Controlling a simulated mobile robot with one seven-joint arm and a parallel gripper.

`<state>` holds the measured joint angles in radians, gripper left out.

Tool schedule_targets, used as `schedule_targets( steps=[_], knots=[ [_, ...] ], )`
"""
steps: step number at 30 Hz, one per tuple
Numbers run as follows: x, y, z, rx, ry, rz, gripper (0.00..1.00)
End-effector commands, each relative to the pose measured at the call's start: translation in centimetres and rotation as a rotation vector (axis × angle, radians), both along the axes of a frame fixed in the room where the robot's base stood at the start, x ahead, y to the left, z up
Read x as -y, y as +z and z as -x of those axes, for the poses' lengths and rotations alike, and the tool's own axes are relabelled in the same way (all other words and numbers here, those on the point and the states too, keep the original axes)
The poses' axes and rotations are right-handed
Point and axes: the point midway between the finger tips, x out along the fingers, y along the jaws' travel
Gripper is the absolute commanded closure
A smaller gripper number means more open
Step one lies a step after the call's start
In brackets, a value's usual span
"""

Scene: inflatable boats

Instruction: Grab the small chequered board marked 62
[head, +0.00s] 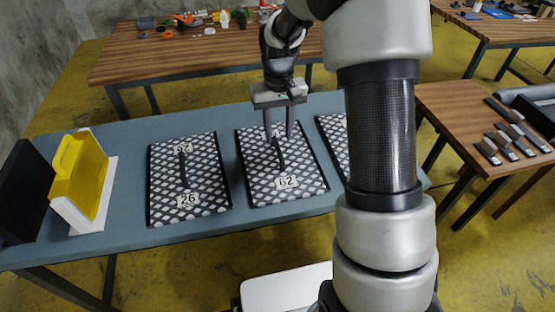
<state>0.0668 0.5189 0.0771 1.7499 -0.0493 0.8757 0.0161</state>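The small chequered board marked 62 (260,183) lies flat on the blue-grey table (120,165), in the middle of the three boards. It has black side edges, a white label reading 62 and a dark handle (279,153) standing near its centre. My gripper (279,138) points down over this board, its two fingers apart, close to the upper end of the handle. I cannot tell whether the fingers touch the handle. Nothing is seen held between them.
A similar board marked 26 (210,172) lies to the left. A third board (331,127) is partly hidden behind my arm. A yellow piece on a white stand (94,215) and a black panel (22,190) stand at the left. Wooden tables (180,62) stand behind and at right (455,105).

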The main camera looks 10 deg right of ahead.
Motion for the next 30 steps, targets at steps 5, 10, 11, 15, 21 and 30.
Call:
schedule_targets(
  steps=[5, 10, 11, 15, 21, 30],
  knots=[
    [0.0, -1.5, 0.0, 0.001, 0.000, 0.000, 0.66],
    [-0.1, -2.6, 0.0, 0.000, 0.000, 0.000, 0.66],
    [-0.1, -3.0, 0.0, -0.001, 0.001, 0.000, 0.66],
    [-0.3, -5.2, 0.0, -0.003, 0.000, 0.000, 0.66],
    [-0.2, -6.8, 0.0, 0.000, 0.000, 0.000, 0.66],
    [-0.2, -6.7, 0.0, 0.001, 0.000, 0.000, 0.91]
  ],
)
